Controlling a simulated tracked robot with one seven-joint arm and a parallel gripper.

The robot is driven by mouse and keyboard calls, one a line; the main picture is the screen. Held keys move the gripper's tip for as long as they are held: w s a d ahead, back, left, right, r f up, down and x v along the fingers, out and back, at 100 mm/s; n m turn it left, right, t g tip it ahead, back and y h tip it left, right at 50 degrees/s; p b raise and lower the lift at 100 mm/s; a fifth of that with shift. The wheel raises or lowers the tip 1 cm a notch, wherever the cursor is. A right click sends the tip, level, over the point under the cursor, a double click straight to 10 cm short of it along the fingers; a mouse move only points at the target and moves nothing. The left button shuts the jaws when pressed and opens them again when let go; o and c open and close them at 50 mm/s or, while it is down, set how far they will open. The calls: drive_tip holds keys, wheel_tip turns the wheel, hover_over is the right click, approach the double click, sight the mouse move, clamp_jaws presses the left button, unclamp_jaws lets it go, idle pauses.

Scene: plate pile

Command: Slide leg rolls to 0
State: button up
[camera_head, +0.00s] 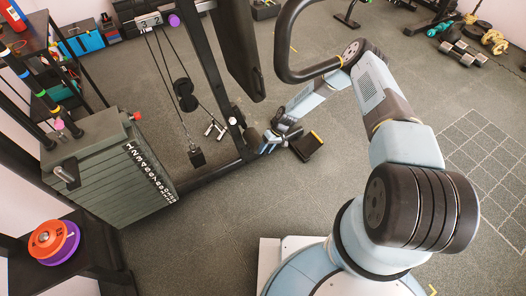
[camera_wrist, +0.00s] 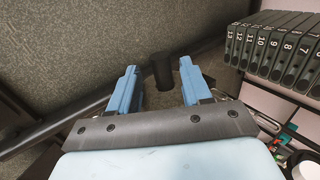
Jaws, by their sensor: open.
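My gripper (camera_head: 266,145) is low beside the frame of the weight machine in the head view. In the wrist view my gripper (camera_wrist: 159,90) is open, its two blue fingers apart. A short dark cylinder, which looks like a leg roll (camera_wrist: 162,72), stands between and just beyond the fingertips. I cannot tell whether it touches either finger. In the head view a dark roll (camera_head: 251,138) shows at the lower upright, just left of my gripper. The fingertips are too small there to see clearly. No setting marks for the roll are readable.
The numbered weight stack (camera_head: 100,165) stands at the left; it also shows in the wrist view (camera_wrist: 278,45). A dark frame beam (camera_wrist: 75,122) crosses behind my fingers. A small stand with coloured discs (camera_head: 55,242) is at lower left. Dumbbells (camera_head: 460,52) lie at upper right.

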drive_tip(key=v, duration=1.2)
drive_tip(key=shift+d, duration=0.2)
drive_tip(key=shift+w+r, duration=0.1)
